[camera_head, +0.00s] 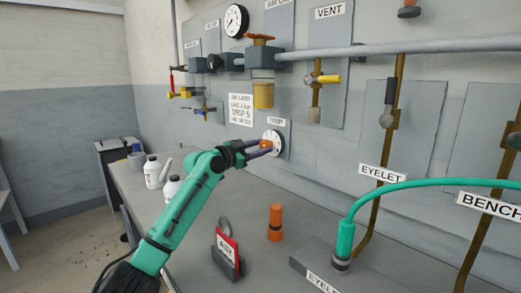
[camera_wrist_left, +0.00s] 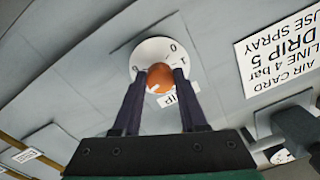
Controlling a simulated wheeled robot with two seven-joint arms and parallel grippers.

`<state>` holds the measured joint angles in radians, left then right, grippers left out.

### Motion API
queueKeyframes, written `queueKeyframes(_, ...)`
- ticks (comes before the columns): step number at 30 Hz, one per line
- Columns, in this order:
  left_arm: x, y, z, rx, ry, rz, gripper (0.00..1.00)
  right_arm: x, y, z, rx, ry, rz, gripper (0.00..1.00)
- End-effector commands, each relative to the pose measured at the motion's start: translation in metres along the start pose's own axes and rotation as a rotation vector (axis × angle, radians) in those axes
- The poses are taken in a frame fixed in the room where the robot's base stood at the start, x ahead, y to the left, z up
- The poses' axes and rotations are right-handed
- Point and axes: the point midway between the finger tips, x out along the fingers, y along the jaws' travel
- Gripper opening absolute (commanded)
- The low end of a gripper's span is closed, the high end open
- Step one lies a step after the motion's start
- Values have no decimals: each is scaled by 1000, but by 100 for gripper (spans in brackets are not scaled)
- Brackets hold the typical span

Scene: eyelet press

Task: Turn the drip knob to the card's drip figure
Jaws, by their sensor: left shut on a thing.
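The drip knob is a round orange knob (camera_head: 265,144) on a white dial (camera_head: 275,135) fixed to a grey wall plate. In the left wrist view the knob (camera_wrist_left: 160,77) sits between the two dark fingers of my left gripper (camera_wrist_left: 162,74), which is shut on it. A pale mark shows on the knob's near side; the dial (camera_wrist_left: 150,48) has a few marks, too small to read surely. The white card (camera_head: 240,110) is left of the dial; in the left wrist view the card (camera_wrist_left: 278,48) is upside down and reads "LINE 4 bar", "DRIP 5", "USE SPRAY". My right gripper is out of view.
A yellow-bowled unit (camera_head: 263,94) hangs above the dial. White bottles (camera_head: 153,172) stand on the bench at left. A red "AIR" tag (camera_head: 227,248), an orange cylinder (camera_head: 276,222) and a green hose (camera_head: 430,184) are in front. Bare bench lies between them.

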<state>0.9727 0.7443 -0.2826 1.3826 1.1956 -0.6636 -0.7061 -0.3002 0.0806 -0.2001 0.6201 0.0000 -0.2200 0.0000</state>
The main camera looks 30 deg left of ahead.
Motion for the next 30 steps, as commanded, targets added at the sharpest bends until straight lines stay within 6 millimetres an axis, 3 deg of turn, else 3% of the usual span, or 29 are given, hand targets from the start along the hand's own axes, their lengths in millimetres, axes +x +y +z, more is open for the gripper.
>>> queueKeyframes(21,1,2,4,82,-6,5,0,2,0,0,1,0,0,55)
queueKeyframes(22,1,2,4,82,-6,5,53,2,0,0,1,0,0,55)
queueKeyframes(23,1,2,4,82,-5,5,65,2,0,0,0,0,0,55)
queueKeyframes(24,0,2,3,82,-5,4,72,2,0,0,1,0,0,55)
queueKeyframes(30,0,1,2,82,-1,2,72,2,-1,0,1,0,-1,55)
